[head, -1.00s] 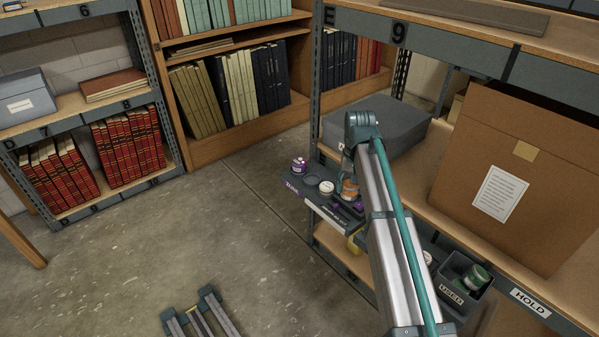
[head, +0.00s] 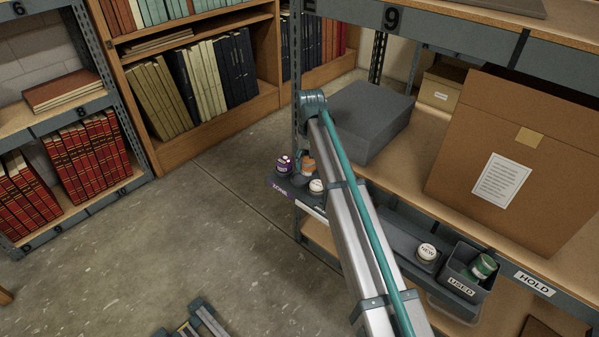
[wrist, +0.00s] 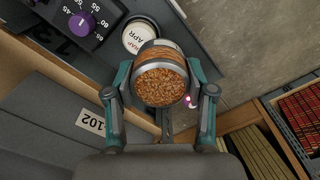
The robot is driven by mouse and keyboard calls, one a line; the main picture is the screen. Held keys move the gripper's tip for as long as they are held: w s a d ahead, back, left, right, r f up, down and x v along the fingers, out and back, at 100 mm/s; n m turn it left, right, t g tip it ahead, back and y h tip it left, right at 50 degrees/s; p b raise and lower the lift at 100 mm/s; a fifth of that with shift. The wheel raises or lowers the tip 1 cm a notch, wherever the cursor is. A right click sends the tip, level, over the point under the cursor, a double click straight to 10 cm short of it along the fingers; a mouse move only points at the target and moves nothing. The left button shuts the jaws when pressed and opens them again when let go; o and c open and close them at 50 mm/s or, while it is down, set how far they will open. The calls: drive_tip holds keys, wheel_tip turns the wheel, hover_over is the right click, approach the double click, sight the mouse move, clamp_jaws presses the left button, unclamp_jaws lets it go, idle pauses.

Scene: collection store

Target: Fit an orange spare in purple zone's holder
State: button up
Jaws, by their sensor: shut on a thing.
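My gripper (wrist: 160,95) is shut on an orange spare (wrist: 160,82), a round canister with orange granules behind its clear end.
A purple dial (wrist: 82,25) is at upper left in the wrist view. A grey box (head: 365,120) stands behind the tray. A white-lidded canister marked NEW (head: 427,251) and a USED bin (head: 461,285) holding a green canister (head: 482,266) are to the right. The floor at left is open.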

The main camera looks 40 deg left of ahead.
drive_tip(key=w+a+f, duration=0.1)
drive_tip(key=a+f, duration=0.1)
drive_tip(key=w+a+f, duration=0.1)
drive_tip(key=a+f, duration=0.1)
drive_tip(key=w+a+f, duration=0.1)
drive_tip(key=a+f, duration=0.1)
drive_tip(key=shift+w+f, duration=0.1)
drive_tip(key=shift+f, duration=0.2)
drive_tip(key=shift+a+f, duration=0.1)
drive_tip(key=shift+f, duration=1.55)
drive_tip(key=shift+f, duration=0.3)
drive_tip(key=o, duration=1.2)
drive_tip(key=shift+r, duration=0.1)
wheel_tip(320, 180, up, 12)
drive_tip(key=shift+r, duration=0.25)
